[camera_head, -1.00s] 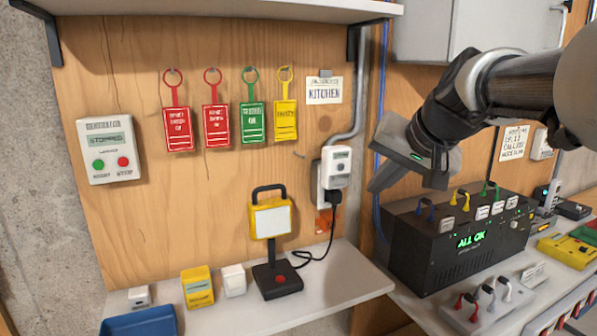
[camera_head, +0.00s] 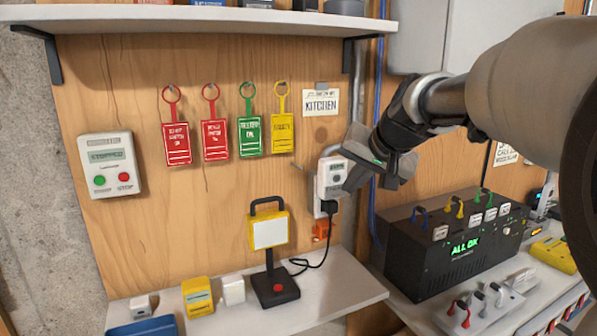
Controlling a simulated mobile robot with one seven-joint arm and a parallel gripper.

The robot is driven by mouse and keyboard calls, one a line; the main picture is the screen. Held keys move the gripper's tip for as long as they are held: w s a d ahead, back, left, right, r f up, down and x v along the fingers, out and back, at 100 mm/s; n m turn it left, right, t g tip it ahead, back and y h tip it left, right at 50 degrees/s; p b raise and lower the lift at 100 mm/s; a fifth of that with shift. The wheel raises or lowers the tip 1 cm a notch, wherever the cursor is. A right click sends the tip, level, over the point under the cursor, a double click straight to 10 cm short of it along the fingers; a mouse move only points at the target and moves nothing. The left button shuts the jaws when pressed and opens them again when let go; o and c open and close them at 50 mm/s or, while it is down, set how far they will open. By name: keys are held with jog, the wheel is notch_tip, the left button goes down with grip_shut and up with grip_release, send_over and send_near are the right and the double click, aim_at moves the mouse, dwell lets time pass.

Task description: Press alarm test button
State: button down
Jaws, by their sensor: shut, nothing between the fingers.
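My gripper (camera_head: 352,183) is shut and empty, its fingertips pointing down and left. In the picture it overlaps the right edge of the white plug-in unit (camera_head: 328,170) on the wooden panel; I cannot tell whether they touch. That unit has a small display and a dark round spot, with a black plug below. No button in view is readably marked as an alarm test. A black box (camera_head: 440,262) with a green "ALL OK" display stands at the lower right. A white wall box (camera_head: 108,170) reading "STOPPED" has a green and a red button.
A yellow work lamp (camera_head: 268,230) with a red button on its black base stands on the lower shelf (camera_head: 335,305), its cable running to the plug. Red, green and yellow tags (camera_head: 249,135) hang on the panel. An upper shelf (camera_head: 200,21) crosses above.

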jog(key=shift+w+a, duration=0.25)
jog(key=shift+w, duration=0.45)
jog(key=shift+w, duration=0.1)
dwell(1.5)
jog(key=shift+w+a+p, duration=0.15)
jog(key=shift+w+p, duration=0.1)
jog(key=shift+p, duration=0.05)
jog(key=shift+w+a, duration=0.15)
jog(key=shift+w, duration=0.2)
dwell(0.6)
jog(key=shift+s, duration=0.15)
jog(key=shift+s+d+b, duration=0.3)
jog(key=shift+s+b, duration=0.05)
jog(key=shift+s, duration=0.2)
jog(key=shift+s+f, duration=0.1)
